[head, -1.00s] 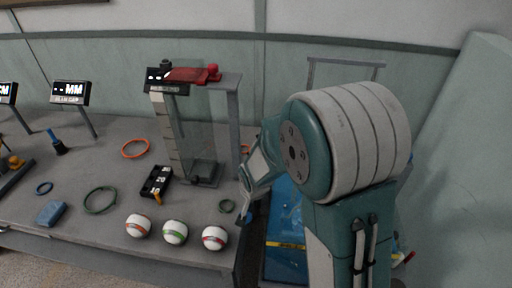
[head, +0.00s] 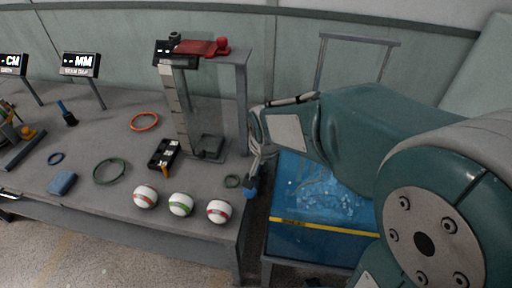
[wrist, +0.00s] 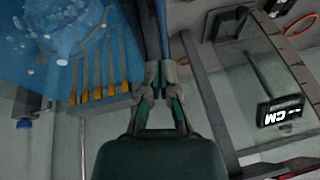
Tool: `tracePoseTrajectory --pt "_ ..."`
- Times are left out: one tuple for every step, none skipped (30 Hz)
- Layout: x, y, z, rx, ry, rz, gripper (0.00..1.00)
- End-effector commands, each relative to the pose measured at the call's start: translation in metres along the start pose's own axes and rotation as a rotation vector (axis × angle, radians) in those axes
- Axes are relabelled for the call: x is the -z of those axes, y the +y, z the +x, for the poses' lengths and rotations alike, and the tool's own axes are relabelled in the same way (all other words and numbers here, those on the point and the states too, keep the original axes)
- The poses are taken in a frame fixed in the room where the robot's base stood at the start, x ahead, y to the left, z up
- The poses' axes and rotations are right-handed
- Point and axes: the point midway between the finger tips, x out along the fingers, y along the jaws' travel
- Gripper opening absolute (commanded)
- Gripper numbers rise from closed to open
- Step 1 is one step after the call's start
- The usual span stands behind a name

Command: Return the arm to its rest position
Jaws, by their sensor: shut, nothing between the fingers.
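My arm, teal and grey, fills the right side of the head view. My gripper (head: 252,180) points down just past the right edge of the grey table (head: 120,112), between the table and the blue water tub (head: 325,243). In the wrist view my gripper (wrist: 162,72) has its two fingers together at the centre, with nothing held between them.
A press (head: 243,95) with a red top part (head: 200,47) stands on the table. Orange-banded (head: 145,197), green-banded (head: 181,204) and red-banded (head: 219,211) white balls line the front edge.

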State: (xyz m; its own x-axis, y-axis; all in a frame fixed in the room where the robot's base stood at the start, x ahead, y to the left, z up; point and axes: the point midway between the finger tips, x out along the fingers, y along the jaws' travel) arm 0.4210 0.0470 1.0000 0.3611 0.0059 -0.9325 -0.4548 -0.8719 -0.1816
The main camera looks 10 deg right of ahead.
Motion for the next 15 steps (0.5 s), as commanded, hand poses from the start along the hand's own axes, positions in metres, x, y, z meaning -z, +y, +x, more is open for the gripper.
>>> tracePoseTrajectory --pt "0.000 0.000 -0.001 0.000 0.000 0.000 0.00" --pt "0.000 0.000 -0.001 -0.001 0.000 0.000 0.00" --pt "-0.001 0.000 -0.001 -0.001 0.000 0.000 0.00" --pt "-0.001 -0.001 -0.001 -0.002 0.000 0.000 0.00" --pt "-0.001 -0.001 -0.001 -0.002 0.000 -0.001 0.00" --pt "-0.001 -0.001 -0.002 -0.002 0.001 -0.004 0.00" --pt "-0.002 0.000 -0.004 -0.001 0.003 -0.007 0.00" --pt "-0.002 0.001 -0.007 0.000 0.005 -0.013 0.00" --pt "-0.002 0.004 -0.014 0.002 0.010 -0.026 0.00" --pt "-0.003 0.006 -0.020 0.004 0.014 -0.038 0.00" --pt "-0.004 0.010 -0.028 0.006 0.020 -0.054 0.00" --pt "-0.006 0.015 -0.039 0.009 0.027 -0.079 0.00" --pt "-0.009 0.019 -0.048 0.010 0.033 -0.101 0.00" --pt "-0.011 0.024 -0.057 0.012 0.038 -0.124 0.00" --pt "-0.015 0.030 -0.068 0.014 0.046 -0.152 0.00"
